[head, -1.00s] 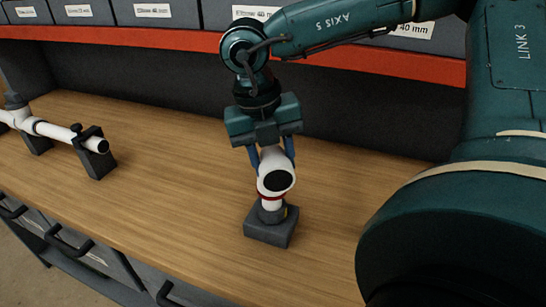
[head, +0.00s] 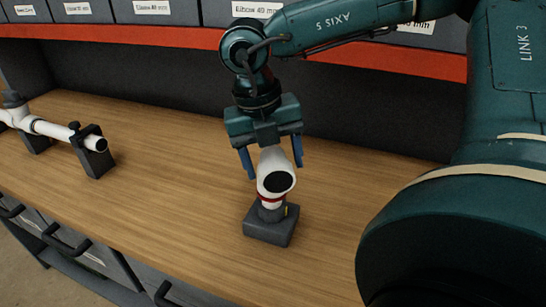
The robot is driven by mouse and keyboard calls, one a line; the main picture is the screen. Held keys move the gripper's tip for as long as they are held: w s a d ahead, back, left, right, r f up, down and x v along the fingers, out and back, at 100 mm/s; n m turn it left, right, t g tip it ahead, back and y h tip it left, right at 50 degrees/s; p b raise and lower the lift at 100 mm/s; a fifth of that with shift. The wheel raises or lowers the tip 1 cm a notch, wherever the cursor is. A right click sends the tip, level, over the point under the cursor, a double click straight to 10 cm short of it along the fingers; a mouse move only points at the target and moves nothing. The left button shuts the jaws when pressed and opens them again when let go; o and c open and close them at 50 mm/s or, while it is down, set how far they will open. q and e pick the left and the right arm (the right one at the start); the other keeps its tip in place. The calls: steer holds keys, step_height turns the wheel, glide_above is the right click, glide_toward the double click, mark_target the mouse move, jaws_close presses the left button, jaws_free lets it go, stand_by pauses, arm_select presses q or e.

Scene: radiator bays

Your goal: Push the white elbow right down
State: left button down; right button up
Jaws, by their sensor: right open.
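The white elbow (head: 273,165) stands on a dark grey block (head: 270,226) on the wooden bench, with its dark round opening facing the camera. A red ring shows low on the elbow, just above a grey collar with a small yellow mark. How deep the elbow sits in the collar I cannot tell. My right gripper (head: 270,168) is right above the elbow, pointing down. Its blue fingers are spread, one on each side of the elbow, with gaps between. My left gripper is not in view.
A white pipe (head: 60,130) rests in dark holders at the left of the bench (head: 170,165). Labelled grey bins (head: 155,12) line a shelf with a red edge (head: 120,36) behind. The bench between pipe and elbow is clear. Drawer handles (head: 70,243) line the front.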

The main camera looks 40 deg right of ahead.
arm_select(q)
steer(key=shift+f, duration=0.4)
arm_select(e)
steer(key=shift+f, duration=0.15)
steer(key=shift+w+r, duration=0.1)
steer(key=shift+r, duration=0.35)
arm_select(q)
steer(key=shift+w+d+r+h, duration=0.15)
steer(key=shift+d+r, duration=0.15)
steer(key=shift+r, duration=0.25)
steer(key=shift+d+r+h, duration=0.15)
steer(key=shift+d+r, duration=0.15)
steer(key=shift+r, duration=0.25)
arm_select(e)
step_height(320, 180, up, 12)
steer(key=w+a, duration=0.1)
steer(key=a, duration=0.1)
steer(key=shift+r, duration=0.15)
